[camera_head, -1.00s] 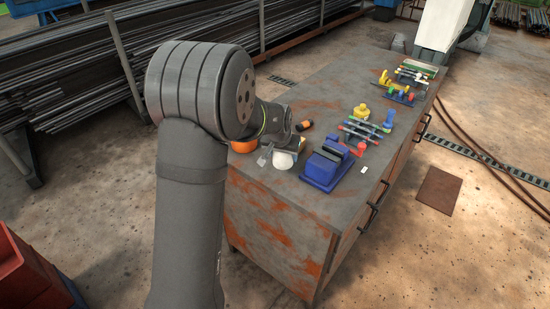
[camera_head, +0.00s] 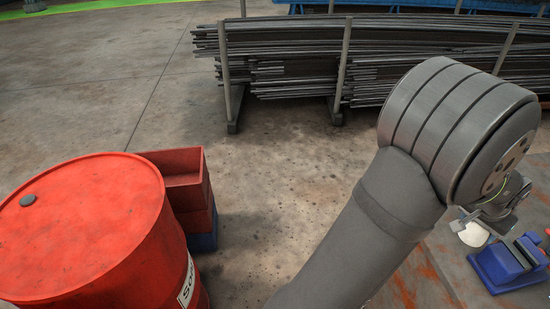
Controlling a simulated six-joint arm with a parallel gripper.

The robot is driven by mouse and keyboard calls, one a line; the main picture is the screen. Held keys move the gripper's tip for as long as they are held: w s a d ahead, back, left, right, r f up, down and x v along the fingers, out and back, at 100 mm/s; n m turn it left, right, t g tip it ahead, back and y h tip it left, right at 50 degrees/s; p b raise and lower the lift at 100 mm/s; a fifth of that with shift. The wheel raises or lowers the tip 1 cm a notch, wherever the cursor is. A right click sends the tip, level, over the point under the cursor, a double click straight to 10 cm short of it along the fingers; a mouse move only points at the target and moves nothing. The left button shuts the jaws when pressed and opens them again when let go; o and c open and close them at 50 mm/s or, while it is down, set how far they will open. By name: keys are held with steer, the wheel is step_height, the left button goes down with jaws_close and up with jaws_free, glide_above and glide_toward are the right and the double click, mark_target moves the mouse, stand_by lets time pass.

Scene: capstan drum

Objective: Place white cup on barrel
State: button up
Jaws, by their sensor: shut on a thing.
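The white cup (camera_head: 473,235) shows at the right, beside the blue vise and just under the end of my arm. My gripper (camera_head: 466,221) is shut on the cup; the fingers are small and partly hidden by my wrist. I cannot tell whether the cup touches the bench or hangs just above it. The red barrel (camera_head: 80,225) stands at the far left, its flat top bare except for a dark cap near the back left. A wide stretch of floor and my arm lie between the cup and the barrel.
The blue vise (camera_head: 505,262) sits on the rusty workbench (camera_head: 425,272), close to the cup's right. Red and blue crates (camera_head: 190,190) stand against the barrel's right side. A rack of metal bars (camera_head: 300,65) lies behind. The floor between the barrel and bench is clear.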

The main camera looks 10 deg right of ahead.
steer(key=w+a+r+n+t+y, duration=0.25)
steer(key=w+a+n, duration=0.55)
steer(key=w+a, duration=1.85)
steer(key=w+a+r+n+y, duration=0.1)
steer(key=w+a+n, duration=0.15)
steer(key=a, duration=0.95)
steer(key=w+a+r+n, duration=0.15)
steer(key=w+a, duration=0.25)
steer(key=a, duration=0.8)
steer(key=s+a+r+n+y, duration=0.15)
steer(key=s+a+n, duration=0.45)
steer(key=a, duration=1.2)
steer(key=s+a+f+n+y, duration=0.1)
steer(key=s+a+n+y, duration=0.15)
steer(key=s+a, duration=1.05)
steer(key=shift+n+g+h, duration=0.35)
steer(key=shift+n+g, duration=0.1)
steer(key=a+f, duration=0.2)
steer(key=a, duration=0.3)
steer(key=w+a+f, duration=0.1)
steer(key=a+f, duration=0.1)
steer(key=a, duration=0.4)
steer(key=w+a+f, duration=0.1)
steer(key=a+f, duration=0.1)
steer(key=a, duration=0.3)
steer(key=shift+w+a+f, duration=0.15)
steer(key=shift+a, duration=0.05)
steer(key=shift+a+f, duration=0.15)
steer(key=shift+f, duration=1.9)
